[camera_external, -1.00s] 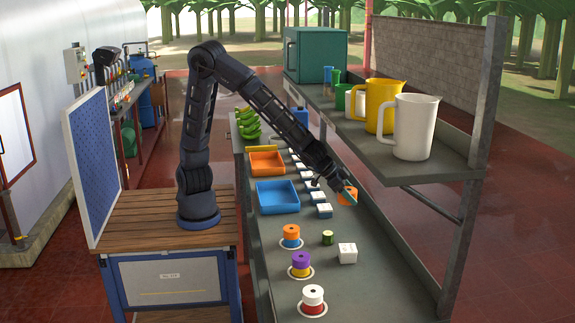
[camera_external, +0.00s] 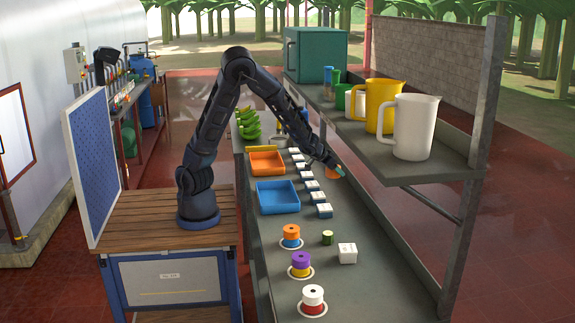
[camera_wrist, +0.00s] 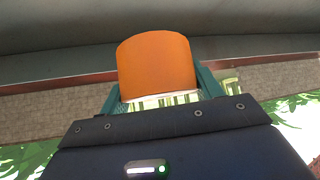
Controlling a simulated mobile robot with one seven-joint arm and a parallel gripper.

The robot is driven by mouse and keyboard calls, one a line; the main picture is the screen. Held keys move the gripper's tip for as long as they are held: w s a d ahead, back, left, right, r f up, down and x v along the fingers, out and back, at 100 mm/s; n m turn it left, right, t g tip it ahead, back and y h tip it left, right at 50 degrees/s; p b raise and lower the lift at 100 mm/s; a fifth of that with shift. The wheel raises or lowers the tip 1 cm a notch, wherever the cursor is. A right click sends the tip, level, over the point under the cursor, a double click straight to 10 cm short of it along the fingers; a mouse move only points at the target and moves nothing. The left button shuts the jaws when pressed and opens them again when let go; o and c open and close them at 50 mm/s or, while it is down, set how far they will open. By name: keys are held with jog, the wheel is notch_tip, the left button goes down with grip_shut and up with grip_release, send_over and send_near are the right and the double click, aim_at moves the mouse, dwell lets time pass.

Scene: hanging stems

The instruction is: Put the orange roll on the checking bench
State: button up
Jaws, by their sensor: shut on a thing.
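My gripper (camera_external: 339,170) is shut on an orange roll (camera_external: 333,174), over the far right part of the long grey bench (camera_external: 382,285). In the wrist view the orange roll (camera_wrist: 157,65) sits between the two teal fingers of the gripper (camera_wrist: 158,85). In the external view the arm partly hides the held roll, and its height over the bench is hard to judge. I cannot tell which surface is the checking bench.
A shelf (camera_external: 440,160) with jugs overhangs the bench's right side.

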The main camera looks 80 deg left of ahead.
jog(key=s+a+r+n+g+y, duration=0.1)
jog(key=s+a+n+y, duration=0.15)
jog(key=a, duration=1.25)
jog(key=s+a+r+n+g+y, duration=0.1)
jog(key=s+a+n+g, duration=0.2)
jog(key=a, duration=1.2)
jog(key=s+a+n+y, duration=0.25)
jog(key=s+a, duration=0.25)
jog(key=a, duration=0.9)
jog(key=s+a+r+n+g, duration=0.2)
jog(key=s+a+n+g, duration=0.15)
jog(key=s+a, duration=0.65)
jog(key=s+a+r+n+g, duration=0.15)
jog(key=s+a+n, duration=0.35)
jog(key=a, duration=0.9)
jog(key=s+a+r+n+g, duration=0.2)
jog(key=s+a+n+g, duration=0.1)
jog(key=s+a, duration=0.8)
jog(key=shift+m, duration=0.25)
jog(key=f, duration=0.6)
jog(key=w+a+f, duration=0.1)
jog(key=f, duration=0.6)
jog(key=w+f, duration=0.1)
jog(key=f, duration=0.5)
jog(key=shift+a+f, duration=0.3)
jog(key=shift+f, duration=0.1)
jog(key=shift+f, duration=0.15)
jog(key=o, duration=0.9)
jog(key=shift+o, duration=0.8)
